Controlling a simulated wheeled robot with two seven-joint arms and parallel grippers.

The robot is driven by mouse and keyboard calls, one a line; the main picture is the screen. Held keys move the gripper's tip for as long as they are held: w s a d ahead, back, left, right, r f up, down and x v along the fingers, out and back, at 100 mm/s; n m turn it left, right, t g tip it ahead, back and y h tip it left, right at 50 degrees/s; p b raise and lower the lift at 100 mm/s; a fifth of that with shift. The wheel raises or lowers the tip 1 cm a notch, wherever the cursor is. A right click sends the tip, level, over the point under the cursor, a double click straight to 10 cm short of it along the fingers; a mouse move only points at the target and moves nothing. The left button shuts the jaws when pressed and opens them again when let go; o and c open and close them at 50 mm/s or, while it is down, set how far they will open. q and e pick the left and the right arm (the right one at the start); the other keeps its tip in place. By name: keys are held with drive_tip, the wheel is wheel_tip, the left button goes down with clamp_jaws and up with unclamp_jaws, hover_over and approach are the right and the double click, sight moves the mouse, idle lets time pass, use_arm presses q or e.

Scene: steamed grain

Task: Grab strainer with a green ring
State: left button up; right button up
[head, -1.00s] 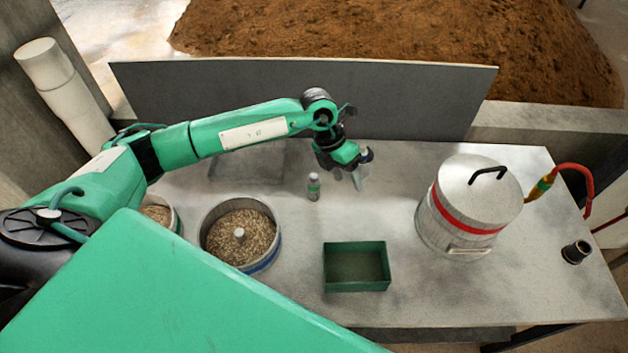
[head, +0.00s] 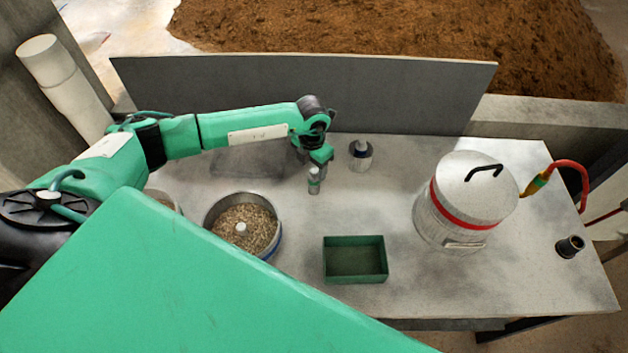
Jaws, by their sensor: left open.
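A round strainer filled with grain (head: 248,226) stands on the left of the table. Its ring shows blue at the lower side, and a small knob stands up in its middle. A second round container (head: 164,198) beside it on the left is mostly hidden, and its ring colour cannot be told. No green ring shows on either. My left gripper (head: 314,164) is over the back middle of the table, to the right of and beyond the blue-ringed strainer. It is open and appears empty; its fingers are hard to make out. My right gripper is out of view.
A small bottle (head: 314,182) stands close by my left gripper, and a dark-banded jar (head: 361,156) to its right. A green open box (head: 355,262) sits front middle. A lidded pot with a red band (head: 466,205) stands right. A grey panel (head: 400,95) borders the back.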

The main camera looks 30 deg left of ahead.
sight(314, 170)
use_arm(q)
drive_tip(key=f, duration=0.1)
drive_tip(key=f+p, duration=0.2)
drive_tip(key=f, duration=0.1)
drive_tip(key=shift+d, duration=0.3)
drive_tip(key=shift+f, duration=0.4)
drive_tip(key=c, duration=1.1)
drive_tip(key=shift+c, duration=0.2)
drive_tip(key=shift+r, duration=0.15)
drive_tip(key=shift+w+r, duration=0.1)
drive_tip(key=shift+r, duration=0.5)
wheel_tip(314, 170, up, 19)
drive_tip(key=b, duration=0.6)
drive_tip(key=shift+f, duration=0.2)
